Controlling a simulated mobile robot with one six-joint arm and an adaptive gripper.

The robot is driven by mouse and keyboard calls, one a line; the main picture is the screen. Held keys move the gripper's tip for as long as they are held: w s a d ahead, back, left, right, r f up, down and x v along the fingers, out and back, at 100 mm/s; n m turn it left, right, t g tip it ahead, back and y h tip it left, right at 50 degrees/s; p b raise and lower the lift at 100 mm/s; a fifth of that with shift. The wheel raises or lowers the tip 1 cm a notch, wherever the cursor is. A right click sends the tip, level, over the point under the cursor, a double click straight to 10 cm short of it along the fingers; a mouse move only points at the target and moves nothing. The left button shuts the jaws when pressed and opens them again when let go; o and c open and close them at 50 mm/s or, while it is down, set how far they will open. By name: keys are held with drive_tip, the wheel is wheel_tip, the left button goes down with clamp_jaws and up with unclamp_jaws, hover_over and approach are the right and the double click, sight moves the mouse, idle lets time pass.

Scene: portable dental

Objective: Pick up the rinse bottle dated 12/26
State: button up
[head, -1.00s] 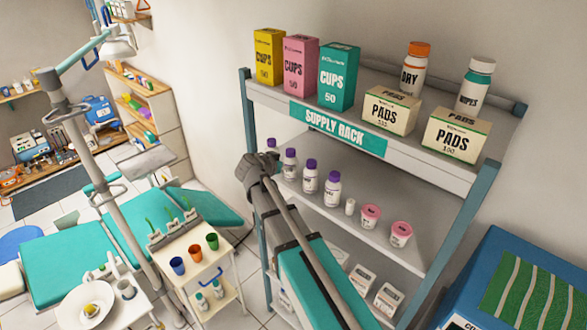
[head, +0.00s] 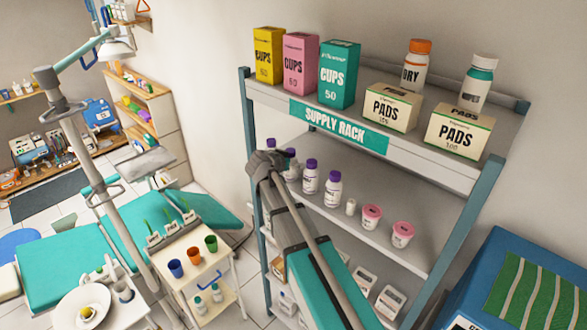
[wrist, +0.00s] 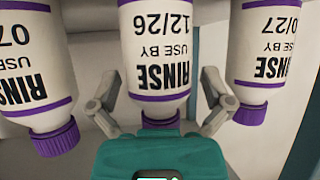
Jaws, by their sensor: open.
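The white rinse bottle dated 12/26 (wrist: 158,40), with purple bands and a purple cap, is central in the wrist view, where its label appears upside down. My gripper (wrist: 160,90) is open, with one finger on each side of this bottle near its cap end; contact is not clear. A rinse bottle ending in 0/27 (wrist: 265,45) is to the right, and one starting with 07 (wrist: 35,70) to the left. In the head view, purple-capped bottles (head: 310,178) stand on the middle shelf; my arm partly covers the left ones, and my fingers cannot be made out.
The supply rack (head: 452,172) has cup boxes (head: 340,75) and pad boxes (head: 458,138) on top. Pink-lidded tubs (head: 402,235) stand right of the bottles. In the wrist view, the neighbouring bottles leave narrow gaps beside my fingers.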

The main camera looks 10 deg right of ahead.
sight(290, 150)
idle(0.4)
drive_tip(key=c, duration=1.2)
drive_tip(key=shift+r, duration=0.15)
wheel_tip(290, 150, up, 3)
drive_tip(key=p, duration=0.3)
drive_tip(key=shift+r, duration=0.15)
drive_tip(key=shift+s+a+r+p, duration=0.1)
drive_tip(key=shift+r+p, duration=0.15)
drive_tip(key=shift+p, duration=0.3)
drive_tip(key=s+a, duration=1.2)
drive_tip(key=s, duration=0.1)
drive_tip(key=shift+f+b, duration=0.25)
drive_tip(key=shift+b, duration=0.05)
